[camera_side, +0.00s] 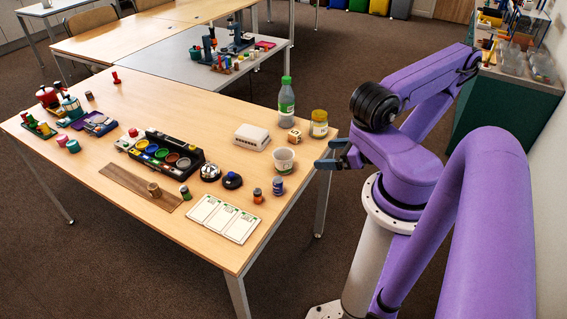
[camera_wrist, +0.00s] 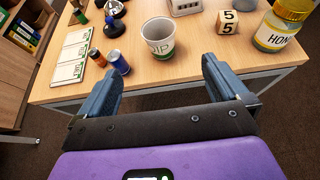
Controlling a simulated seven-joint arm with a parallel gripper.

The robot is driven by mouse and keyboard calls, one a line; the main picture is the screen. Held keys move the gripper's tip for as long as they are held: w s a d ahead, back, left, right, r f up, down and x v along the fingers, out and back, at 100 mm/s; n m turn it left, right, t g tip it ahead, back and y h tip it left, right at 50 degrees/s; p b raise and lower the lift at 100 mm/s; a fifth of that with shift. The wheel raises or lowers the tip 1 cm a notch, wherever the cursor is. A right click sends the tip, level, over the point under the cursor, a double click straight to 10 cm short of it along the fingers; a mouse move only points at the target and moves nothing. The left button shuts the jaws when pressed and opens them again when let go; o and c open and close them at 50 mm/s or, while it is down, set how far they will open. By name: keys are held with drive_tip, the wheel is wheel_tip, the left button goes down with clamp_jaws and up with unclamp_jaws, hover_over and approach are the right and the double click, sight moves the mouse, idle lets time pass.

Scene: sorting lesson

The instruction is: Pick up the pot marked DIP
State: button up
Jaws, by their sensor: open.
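The pot marked DIP (camera_wrist: 158,38) is a white cup with a green band, standing upright near the table's edge. In the wrist view the letters IP show on its front. It also shows in the side view (camera_side: 283,161), to the left of my gripper. My gripper (camera_wrist: 165,85) is open and empty, with its two dark blue-grey fingers apart. The pot is beyond the fingertips, between their lines, and not touched. In the side view my gripper (camera_side: 331,157) is at the table's right edge.
A honey jar (camera_wrist: 282,27) and a number cube (camera_wrist: 227,22) stand right of the pot. A blue can (camera_wrist: 118,61) and an orange-brown bottle (camera_wrist: 97,57) stand left of it, near white cards (camera_wrist: 72,55). A green-labelled bottle (camera_side: 286,100) and white box (camera_side: 252,137) stand behind.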

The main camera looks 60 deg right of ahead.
approach(276, 156)
drive_tip(key=shift+w+f, duration=0.3)
drive_tip(key=shift+f, duration=0.1)
drive_tip(key=shift+r+x, duration=0.15)
drive_tip(key=shift+x, duration=1.35)
drive_tip(key=shift+r+x, duration=0.1)
drive_tip(key=shift+x, duration=1.35)
drive_tip(key=shift+w, duration=0.1)
drive_tip(key=c, duration=1)
